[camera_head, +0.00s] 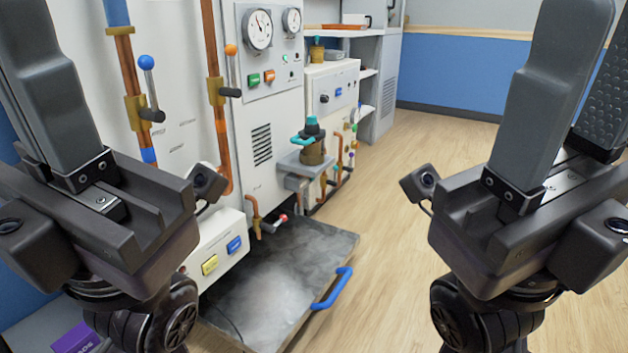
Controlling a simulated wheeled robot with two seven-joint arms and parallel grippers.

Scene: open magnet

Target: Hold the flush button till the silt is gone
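A yellow button (210,265) and a blue button (234,245) sit on a low white box (218,262) at the left. A green button (254,79) and a red button (269,76) are on the gauge panel above. I cannot read which is the flush button. A grey tray (325,255) with a blue handle (332,288) lies below, with a pale cloudy patch in it that may be silt. My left gripper (50,90) is raised at the left, apart from the buttons; its second finger is not clear. My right gripper (582,100) is raised at the right, open and empty.
Copper pipes with a blue-knobbed lever (148,75) and an orange-knobbed lever (231,65) run down the white cabinet. A teal-topped valve (312,140) stands behind the tray. A purple box (76,340) is at bottom left. The wooden floor (420,180) at right is clear.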

